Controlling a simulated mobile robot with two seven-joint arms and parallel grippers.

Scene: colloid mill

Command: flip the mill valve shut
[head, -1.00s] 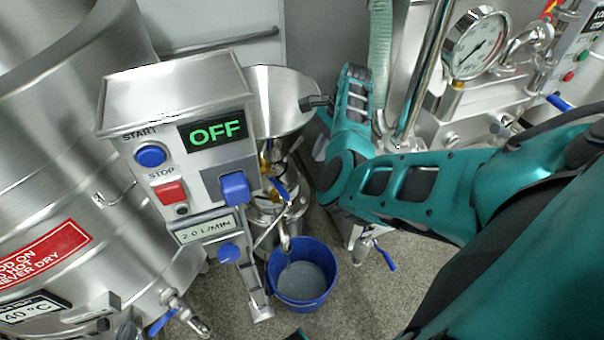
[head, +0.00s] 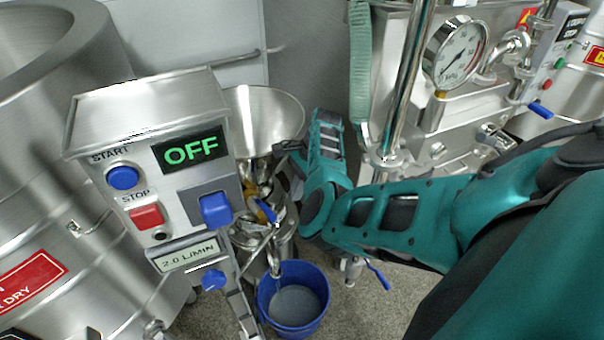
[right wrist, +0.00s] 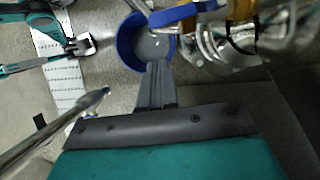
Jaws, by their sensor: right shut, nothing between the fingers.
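The mill valve's blue handle (head: 267,210) slants down to the right above the outlet spout, just right of the control box. It also shows at the top of the right wrist view (right wrist: 187,13), beside brass and steel fittings. My right gripper (head: 284,150) is shut and empty below the hopper's rim, above and slightly right of the handle. In the right wrist view its closed fingers (right wrist: 157,82) point toward the blue bucket (right wrist: 152,45), with the handle beyond the tips; no contact is clear.
The control box's display (head: 191,151) reads OFF. A blue bucket (head: 293,300) with grey liquid stands under the spout. The steel hopper (head: 262,112) is above the gripper. Another blue lever (head: 378,275) is at right; a large steel tank (head: 50,170) stands left.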

